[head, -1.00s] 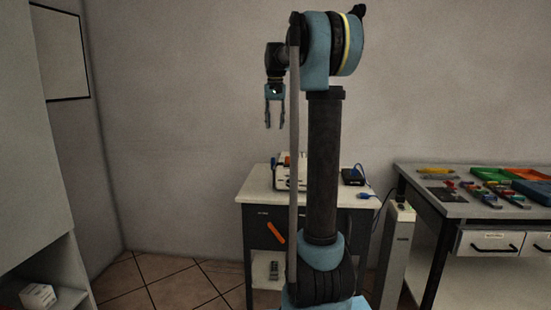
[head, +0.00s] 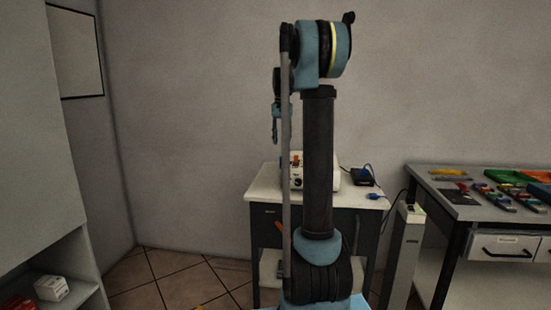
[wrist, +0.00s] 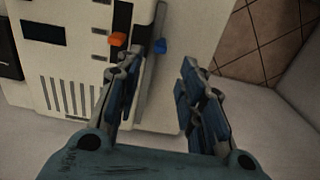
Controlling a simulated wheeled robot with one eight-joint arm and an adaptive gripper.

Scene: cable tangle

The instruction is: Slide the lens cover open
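A white device (head: 297,173) stands on the small cabinet in the head view, partly hidden behind my arm. In the wrist view the device (wrist: 72,62) fills the left and middle, with vent slots, a dark panel (wrist: 42,27), an orange knob (wrist: 118,39) beside a slot, and a small blue part (wrist: 160,46) at its edge. I cannot tell which part is the lens cover. My gripper (wrist: 160,68) is open and empty. Its left finger overlaps the device near the orange knob; contact cannot be told. In the head view it hangs above the cabinet.
The cabinet top (head: 263,188) also carries a black box (head: 356,178) with a blue plug and cable to its right. A workbench (head: 440,184) with tools and coloured trays stands at the right. A tall narrow grey unit (head: 402,255) stands between cabinet and bench.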

